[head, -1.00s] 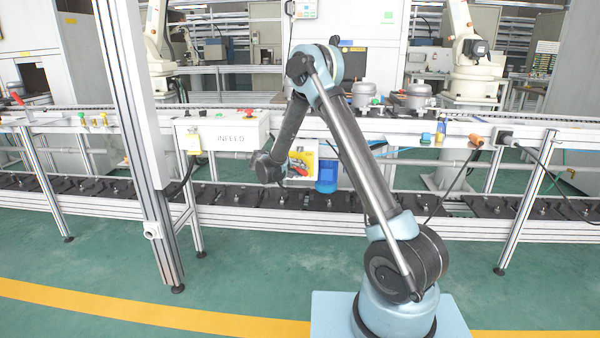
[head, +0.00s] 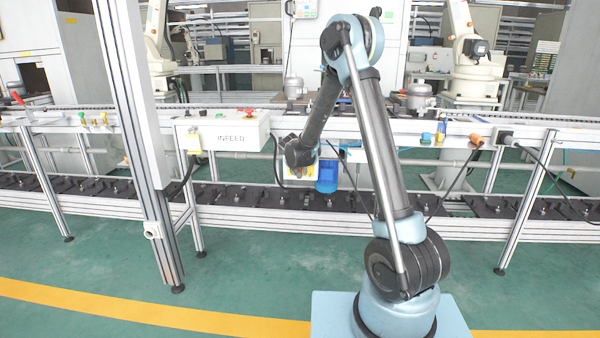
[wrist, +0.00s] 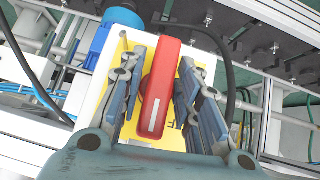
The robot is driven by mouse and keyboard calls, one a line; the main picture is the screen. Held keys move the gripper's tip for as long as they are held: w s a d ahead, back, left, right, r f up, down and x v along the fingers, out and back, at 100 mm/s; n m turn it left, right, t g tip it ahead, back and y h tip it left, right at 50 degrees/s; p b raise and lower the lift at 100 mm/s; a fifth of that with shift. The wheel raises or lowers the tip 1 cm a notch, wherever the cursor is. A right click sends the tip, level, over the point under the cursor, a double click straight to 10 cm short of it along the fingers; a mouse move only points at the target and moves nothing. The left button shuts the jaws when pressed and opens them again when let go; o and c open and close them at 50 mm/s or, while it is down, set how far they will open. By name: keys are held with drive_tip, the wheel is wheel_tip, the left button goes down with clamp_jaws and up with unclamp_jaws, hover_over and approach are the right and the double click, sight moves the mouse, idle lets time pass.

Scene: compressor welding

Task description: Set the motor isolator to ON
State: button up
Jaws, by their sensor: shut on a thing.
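The motor isolator shows in the wrist view as a red handle (wrist: 158,92) on a yellow plate (wrist: 117,50), on a pale box. The red handle points along the gripper's length, with a white stripe at its near end. My gripper (wrist: 160,75) has its two fingers on either side of the handle and is shut on it. In the head view my arm's end covers most of the isolator; a bit of its yellow plate (head: 309,168) shows beside the blue motor (head: 327,178).
The blue motor also shows in the wrist view (wrist: 112,32), close beside the isolator. A black cable (wrist: 222,50) curves past the plate. The INFEED box (head: 228,132) stands left of my arm, and the conveyor frame (head: 250,212) runs below.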

drive_tip(key=shift+y, duration=0.4)
idle(0.3)
drive_tip(key=o, duration=0.8)
drive_tip(key=v, duration=1.1)
drive_tip(key=shift+s+r, duration=0.25)
drive_tip(key=shift+d, duration=0.1)
